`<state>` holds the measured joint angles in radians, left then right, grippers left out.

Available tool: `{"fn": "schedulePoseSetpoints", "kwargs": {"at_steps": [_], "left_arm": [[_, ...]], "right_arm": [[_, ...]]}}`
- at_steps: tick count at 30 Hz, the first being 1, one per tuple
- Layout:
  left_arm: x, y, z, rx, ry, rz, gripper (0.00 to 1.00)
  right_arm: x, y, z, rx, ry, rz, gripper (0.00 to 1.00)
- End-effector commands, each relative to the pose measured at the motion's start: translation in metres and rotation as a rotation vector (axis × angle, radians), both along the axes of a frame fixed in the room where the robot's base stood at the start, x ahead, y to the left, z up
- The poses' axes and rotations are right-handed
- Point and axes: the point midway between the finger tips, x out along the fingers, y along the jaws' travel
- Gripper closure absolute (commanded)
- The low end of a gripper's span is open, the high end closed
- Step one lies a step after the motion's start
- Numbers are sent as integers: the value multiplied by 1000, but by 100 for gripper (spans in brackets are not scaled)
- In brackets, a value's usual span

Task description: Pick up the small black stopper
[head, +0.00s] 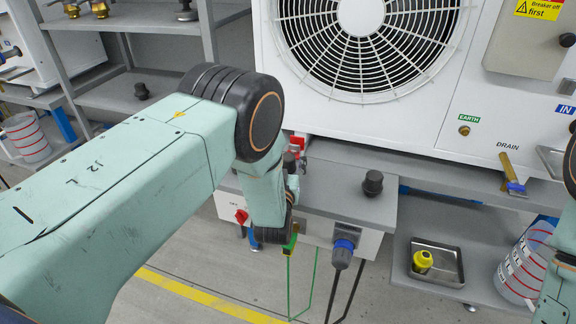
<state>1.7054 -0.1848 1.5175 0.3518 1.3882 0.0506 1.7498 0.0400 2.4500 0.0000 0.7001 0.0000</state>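A small black stopper (373,183) stands upright on the grey ledge below the fan unit. Another dark knob-like piece (141,91) sits on the left shelf; I cannot tell whether it is the same kind. My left arm reaches in from the left and bends down in front of the ledge. My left gripper (292,168) is mostly hidden behind my wrist, to the left of the stopper and apart from it. Whether its fingers are open or shut does not show. Of my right arm only a part shows at the right edge; its gripper is out of view.
The white fan unit (480,70) stands behind the ledge. A blue-collared plug (343,250) hangs at the ledge's front. A metal tray (450,262) with a yellow-and-black piece (422,260) and a clear jug (522,265) stand lower right. The ledge around the stopper is clear.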

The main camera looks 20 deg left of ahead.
Motion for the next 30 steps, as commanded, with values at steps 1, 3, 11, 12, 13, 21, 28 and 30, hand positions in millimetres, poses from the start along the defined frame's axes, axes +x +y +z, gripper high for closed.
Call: {"fn": "schedulePoseSetpoints", "kwargs": {"at_steps": [1, 3, 11, 12, 13, 21, 28, 30], "left_arm": [[0, 0, 0, 0, 0, 0, 50], [0, 0, 0, 0, 0, 0, 56], [-1, 0, 0, 0, 1, 0, 78], [-1, 0, -1, 0, 1, 0, 81], [-1, 0, -1, 0, 1, 0, 84], [-1, 0, 2, 0, 2, 0, 86], [0, 0, 41, 0, -1, -1, 86], [0, 0, 56, 0, -1, -1, 86]], "right_arm": [[0, 0, 0, 0, 0, 0, 60], [0, 0, 0, 0, 0, 0, 60], [0, 0, 0, 0, 0, 0, 60], [0, 0, 0, 0, 0, 0, 60], [0, 0, 0, 0, 0, 0, 60], [0, 0, 1, 0, 0, 0, 60], [0, 0, 19, 0, 0, 0, 60], [0, 0, 26, 0, 0, 0, 60]]}}
